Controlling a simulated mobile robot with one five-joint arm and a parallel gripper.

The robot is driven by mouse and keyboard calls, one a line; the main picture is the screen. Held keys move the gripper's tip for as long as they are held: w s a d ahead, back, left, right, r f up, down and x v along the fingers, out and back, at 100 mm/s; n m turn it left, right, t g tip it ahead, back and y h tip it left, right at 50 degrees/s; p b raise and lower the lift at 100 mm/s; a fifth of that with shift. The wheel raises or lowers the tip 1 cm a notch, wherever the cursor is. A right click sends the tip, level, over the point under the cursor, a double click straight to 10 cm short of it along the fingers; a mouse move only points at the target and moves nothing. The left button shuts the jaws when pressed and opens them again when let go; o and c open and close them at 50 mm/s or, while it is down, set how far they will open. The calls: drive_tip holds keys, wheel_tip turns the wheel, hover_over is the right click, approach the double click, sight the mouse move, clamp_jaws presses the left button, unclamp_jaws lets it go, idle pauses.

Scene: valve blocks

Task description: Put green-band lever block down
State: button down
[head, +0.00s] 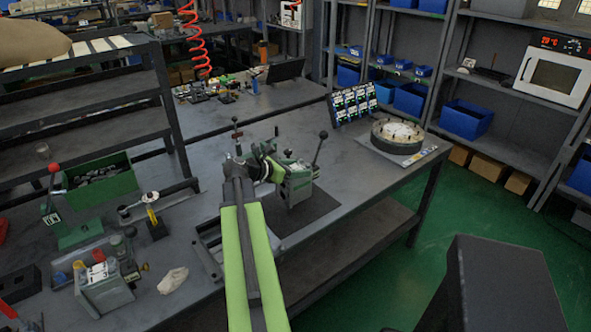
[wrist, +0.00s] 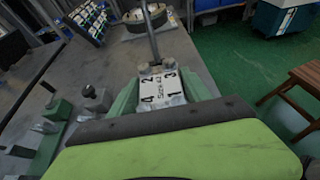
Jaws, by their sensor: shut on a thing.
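The lever block (head: 297,184) is grey, with an upright lever tipped by a black knob (head: 323,135) leaning to the right. My gripper (head: 268,170) is shut on it from the left side. In the wrist view the block (wrist: 163,88) shows a pale top plate marked with numbers, green sides and the lever rising from its far end. A green and black part of my gripper (wrist: 185,140) hides the near part of the block. A dark mat (head: 312,212) lies directly under or below the block; whether they touch I cannot tell.
A round dial-like fixture (head: 398,136) and a panel of small labelled parts (head: 352,102) stand to the right on the bench. At left are a red-knobbed lever piece (head: 53,190), a green bin (head: 100,184) and a grey block (head: 104,290). The bench behind is partly clear.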

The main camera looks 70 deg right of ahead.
wheel_tip(320, 180, down, 4)
drive_tip(key=b, duration=0.3)
drive_tip(key=shift+w+r, duration=0.15)
drive_tip(key=shift+r, duration=0.05)
drive_tip(key=shift+w+a+r, duration=0.1)
drive_tip(key=shift+w+r, duration=0.05)
drive_tip(key=shift+c, duration=2.4)
unclamp_jaws()
drive_tip(key=p+v, duration=0.5)
drive_tip(key=v, duration=0.7)
drive_tip(key=shift+r, duration=0.1)
